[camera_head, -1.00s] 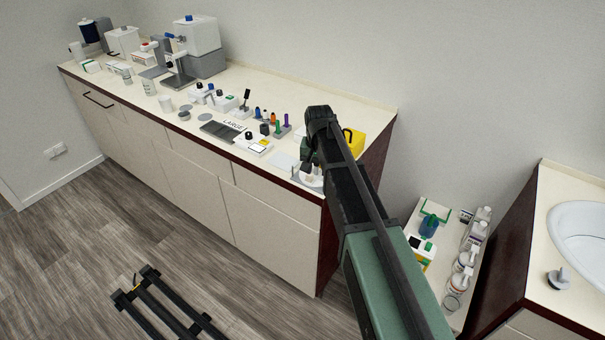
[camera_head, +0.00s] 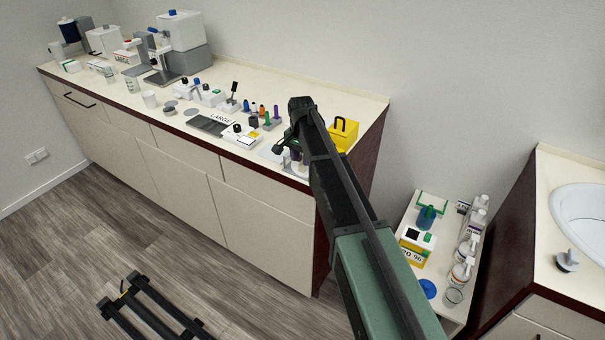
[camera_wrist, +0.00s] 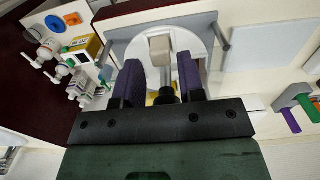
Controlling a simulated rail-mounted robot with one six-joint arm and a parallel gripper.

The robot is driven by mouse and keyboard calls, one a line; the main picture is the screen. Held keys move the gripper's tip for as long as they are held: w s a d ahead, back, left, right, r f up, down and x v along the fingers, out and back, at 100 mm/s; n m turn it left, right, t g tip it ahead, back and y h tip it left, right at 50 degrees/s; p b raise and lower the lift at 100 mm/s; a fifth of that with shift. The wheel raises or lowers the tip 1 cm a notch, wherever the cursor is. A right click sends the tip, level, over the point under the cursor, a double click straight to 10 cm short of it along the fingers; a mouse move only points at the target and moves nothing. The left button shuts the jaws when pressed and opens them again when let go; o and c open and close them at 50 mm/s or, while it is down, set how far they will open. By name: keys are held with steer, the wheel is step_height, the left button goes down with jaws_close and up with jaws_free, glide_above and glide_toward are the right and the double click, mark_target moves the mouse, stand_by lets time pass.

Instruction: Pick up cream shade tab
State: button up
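In the wrist view, a small cream block-shaped piece (camera_wrist: 160,48), which looks like the cream shade tab, stands over a round white dish (camera_wrist: 119,47). My gripper (camera_wrist: 160,64) is open, with its two purple-padded fingers on either side of the space below the tab. No contact with the tab is visible. A dark knob (camera_wrist: 166,95) shows between the fingers, nearer the palm. In the head view, my gripper (camera_head: 284,146) is over the right end of the counter, and the tab cannot be made out there.
A yellow box (camera_head: 343,134) stands right of my gripper. Coloured pegs (camera_head: 264,111), a white device (camera_head: 241,138) and a dark tray (camera_head: 206,124) lie to the left. A lower cart with bottles (camera_head: 466,247) is beyond the counter's right end.

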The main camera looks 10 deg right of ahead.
mark_target(301, 165)
step_height(301, 165, down, 4)
steer(key=b, duration=0.2)
steer(key=shift+b, duration=0.3)
steer(key=shift+r, duration=0.15)
jaws_close()
steer(key=shift+r+p, duration=0.1)
steer(key=shift+p, duration=0.2)
step_height(301, 165, up, 20)
steer(key=p, duration=1.9)
steer(key=shift+p, duration=0.4)
